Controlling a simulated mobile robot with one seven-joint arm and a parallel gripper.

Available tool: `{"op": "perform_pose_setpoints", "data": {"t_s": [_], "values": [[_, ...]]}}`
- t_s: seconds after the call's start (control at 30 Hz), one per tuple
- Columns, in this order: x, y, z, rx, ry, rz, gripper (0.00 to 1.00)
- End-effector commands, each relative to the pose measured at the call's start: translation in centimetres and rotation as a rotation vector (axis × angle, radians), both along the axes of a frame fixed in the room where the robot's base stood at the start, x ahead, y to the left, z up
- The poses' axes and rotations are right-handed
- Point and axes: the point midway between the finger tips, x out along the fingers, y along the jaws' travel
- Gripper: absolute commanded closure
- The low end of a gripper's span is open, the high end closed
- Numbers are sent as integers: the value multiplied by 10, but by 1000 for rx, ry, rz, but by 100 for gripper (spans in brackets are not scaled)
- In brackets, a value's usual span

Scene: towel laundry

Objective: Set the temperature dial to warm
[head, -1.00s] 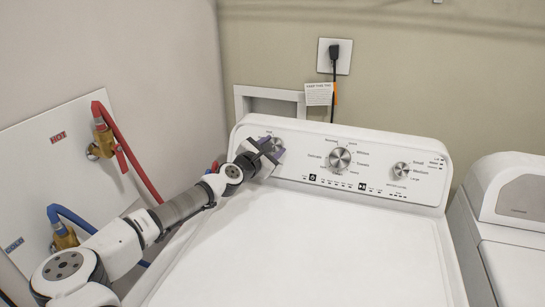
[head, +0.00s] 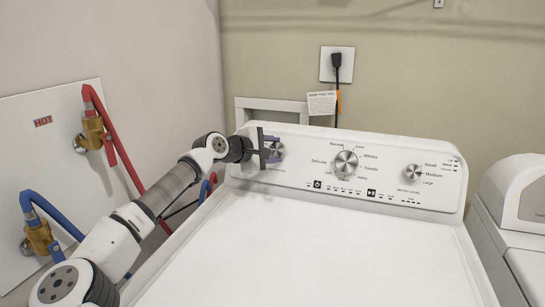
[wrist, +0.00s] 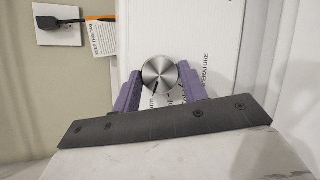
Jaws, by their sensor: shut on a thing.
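The temperature dial (wrist: 160,74) is a round brushed-metal knob on the white washer panel. In the wrist view it sits between the two purple fingers of my gripper (wrist: 158,85), which is shut on it. The word "TEMPERATURE" and part of "warm" show beside it; other label words are partly hidden by the fingers. A dark pointer mark on the knob's face points down and slightly left in the wrist view. In the head view my gripper (head: 272,149) is at the left end of the panel, around the dial (head: 277,150).
A larger cycle dial (head: 346,163) and a water-level dial (head: 413,172) are to the right on the same panel. The washer lid (head: 320,250) is clear. Red (head: 120,150) and blue (head: 45,204) hoses are on the left. A second machine (head: 515,210) stands at the right.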

Motion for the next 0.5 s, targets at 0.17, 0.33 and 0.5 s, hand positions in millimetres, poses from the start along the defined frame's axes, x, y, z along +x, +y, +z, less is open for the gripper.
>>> {"op": "perform_pose_setpoints", "data": {"t_s": [0.17, 0.33, 0.5], "values": [[0, 0, -1, 37, -11, -20, 80], [0, 0, -1, 51, -15, -27, 80], [0, -1, 0, 52, -14, -28, 80]]}}
